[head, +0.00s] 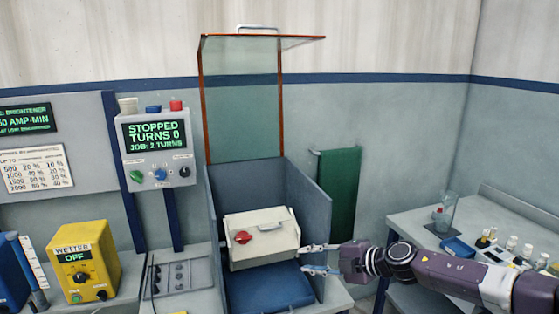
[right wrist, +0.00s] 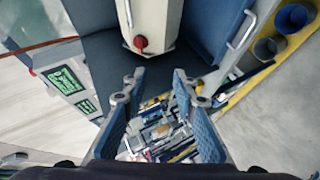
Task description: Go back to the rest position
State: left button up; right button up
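My right gripper (head: 306,258) reaches in from the right in the head view. Its two fingers are apart, one above the other, with nothing between them. They are close to the right side of a cream box (head: 285,238) with a red knob (head: 242,237) and a grey handle on top. Whether they touch the box is hard to tell in the head view. In the right wrist view the open fingers (right wrist: 157,75) are empty, and the box (right wrist: 150,18) lies beyond their tips, apart from them. My left gripper is in neither view.
The box is in a blue-grey booth (head: 310,197) whose clear, orange-edged cover (head: 242,110) stands raised. A control panel (head: 158,148) reads "STOPPED TURNS 0". A yellow wetter unit (head: 85,262) stands left. A green towel (head: 338,192) hangs right, near a side bench (head: 408,222) with bottles and a glass.

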notch_tip(320, 180, down, 22)
jog(key=a+m+t+h+b, duration=0.1)
jog(key=m+t+h+b, duration=0.15)
jog(key=m, duration=0.65)
jog(key=s+d+f+m+h+b, duration=0.1)
jog(key=s+d+f+m+h, duration=0.15)
jog(key=s+f, duration=0.55)
jog(key=s+d+f+m+h, duration=0.1)
jog(key=s+d+f+m, duration=0.35)
jog(key=f, duration=0.85)
jog(key=s+d+f+m+g+h+b, duration=0.1)
jog(key=s+d+f+m+g+h, duration=0.15)
jog(key=s+f, duration=0.85)
jog(key=s+d+f+m+g+h+b, duration=0.15)
jog(key=s+d+f, duration=0.4)
jog(key=s, duration=0.95)
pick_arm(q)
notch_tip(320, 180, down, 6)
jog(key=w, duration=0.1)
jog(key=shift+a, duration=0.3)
pick_arm(e)
jog(key=s+f+m+g, duration=0.1)
jog(key=s+f, duration=0.3)
jog(key=s, duration=0.9)
jog(key=s+f+m+g, duration=0.1)
jog(key=s+f+g, duration=0.3)
jog(key=s, duration=0.9)
jog(key=shift+d+f+m, duration=0.25)
jog(key=shift+d+m, duration=0.05)
jog(key=shift+m, duration=0.1)
